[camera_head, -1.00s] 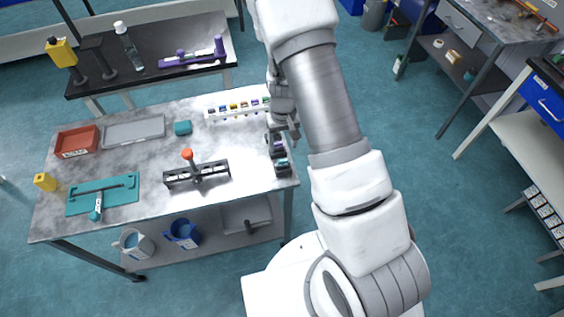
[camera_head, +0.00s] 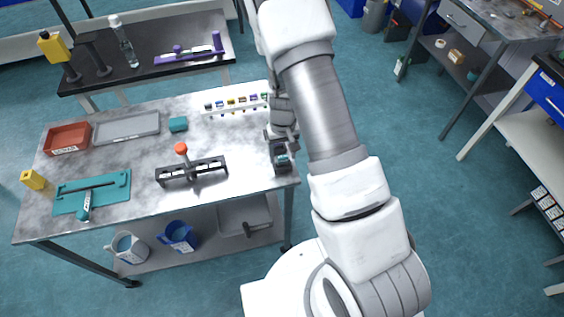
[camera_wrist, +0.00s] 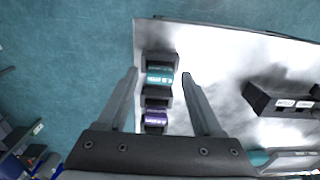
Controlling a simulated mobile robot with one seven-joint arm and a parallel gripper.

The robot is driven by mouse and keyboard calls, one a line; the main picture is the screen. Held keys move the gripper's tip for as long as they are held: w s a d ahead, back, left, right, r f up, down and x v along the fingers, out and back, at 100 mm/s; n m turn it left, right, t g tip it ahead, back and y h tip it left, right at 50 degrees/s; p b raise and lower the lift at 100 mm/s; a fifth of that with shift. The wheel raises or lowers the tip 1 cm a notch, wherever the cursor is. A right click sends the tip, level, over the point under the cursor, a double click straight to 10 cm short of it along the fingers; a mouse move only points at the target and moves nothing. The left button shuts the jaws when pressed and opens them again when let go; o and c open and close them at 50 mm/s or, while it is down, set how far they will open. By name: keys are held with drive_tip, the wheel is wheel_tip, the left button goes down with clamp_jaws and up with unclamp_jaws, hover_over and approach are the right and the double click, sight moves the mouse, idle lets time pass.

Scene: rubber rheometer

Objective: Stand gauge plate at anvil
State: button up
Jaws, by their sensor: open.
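A dark slotted holder (camera_head: 283,166) stands at the right edge of the grey table, with a teal piece showing in it. In the wrist view it holds a teal plate-like piece (camera_wrist: 160,78) and a purple one (camera_wrist: 155,119); I cannot tell which is the gauge plate. My gripper (camera_wrist: 160,75) is open and empty, its fingers to either side of the holder's row in the picture. In the head view my gripper (camera_head: 281,136) is over the holder and hides part of it. A black fixture with an orange knob (camera_head: 181,149) stands mid-table; I cannot tell whether it is the anvil.
The table (camera_head: 130,160) also bears a teal tool base (camera_head: 110,190), a red tray (camera_head: 68,139), a grey tray (camera_head: 127,128), a teal block (camera_head: 178,124), a yellow block (camera_head: 33,180) and a white rack of small coloured pieces (camera_head: 235,104). Jugs stand on the lower shelf.

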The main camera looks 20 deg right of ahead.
sight(283, 156)
drive_tip(key=c, duration=1)
drive_tip(key=shift+r+p, duration=2.25)
drive_tip(key=shift+r, duration=1.25)
drive_tip(key=shift+c, duration=0.2)
